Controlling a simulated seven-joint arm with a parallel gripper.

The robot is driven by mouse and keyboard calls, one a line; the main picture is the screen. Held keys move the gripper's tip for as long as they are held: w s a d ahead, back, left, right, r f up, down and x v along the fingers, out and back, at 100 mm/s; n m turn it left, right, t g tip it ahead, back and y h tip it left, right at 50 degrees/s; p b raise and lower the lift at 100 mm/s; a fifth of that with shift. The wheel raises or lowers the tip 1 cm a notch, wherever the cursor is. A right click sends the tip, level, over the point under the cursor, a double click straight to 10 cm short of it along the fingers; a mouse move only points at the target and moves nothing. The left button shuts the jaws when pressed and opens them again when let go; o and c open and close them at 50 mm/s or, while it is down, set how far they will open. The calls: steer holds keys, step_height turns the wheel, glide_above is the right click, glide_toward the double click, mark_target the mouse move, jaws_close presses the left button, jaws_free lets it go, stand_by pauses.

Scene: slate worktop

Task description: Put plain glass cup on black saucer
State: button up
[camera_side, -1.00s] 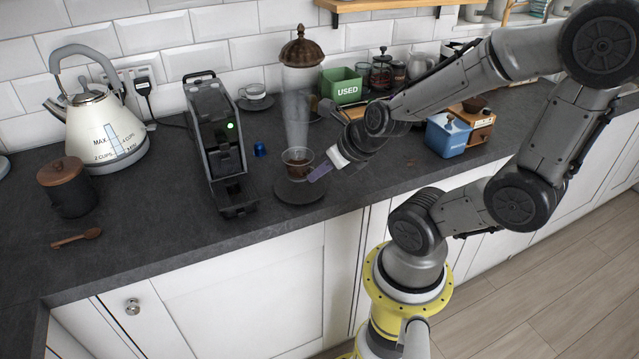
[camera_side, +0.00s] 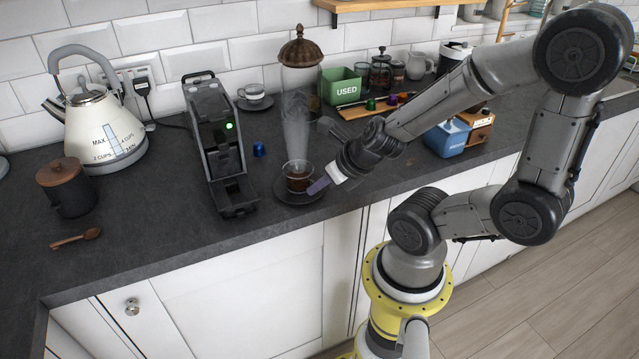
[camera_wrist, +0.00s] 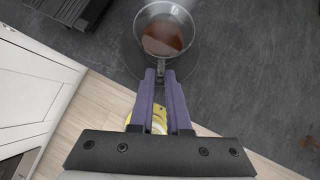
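The plain glass cup (camera_side: 298,179) holds brown liquid and steams. It stands upright on the black saucer (camera_side: 294,200) near the worktop's front edge, and appears to rest on it. In the wrist view the cup (camera_wrist: 163,36) is seen from above, with the dark saucer rim (camera_wrist: 128,57) around it. My gripper (camera_side: 321,186) is at the cup's right side. In the wrist view my gripper's purple fingers (camera_wrist: 161,77) lie on both sides of the cup's handle, close together, and look shut on it.
A coffee machine (camera_side: 214,140) stands to the left, with a blue capsule (camera_side: 259,149) beside it. A tall glass dispenser (camera_side: 299,85) is behind the cup. Another cup (camera_side: 254,93) on a saucer, a green box (camera_side: 340,86) and a blue box (camera_side: 447,137) stand farther back.

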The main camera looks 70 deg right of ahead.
steer(key=o, duration=0.3)
steer(key=shift+r, duration=0.2)
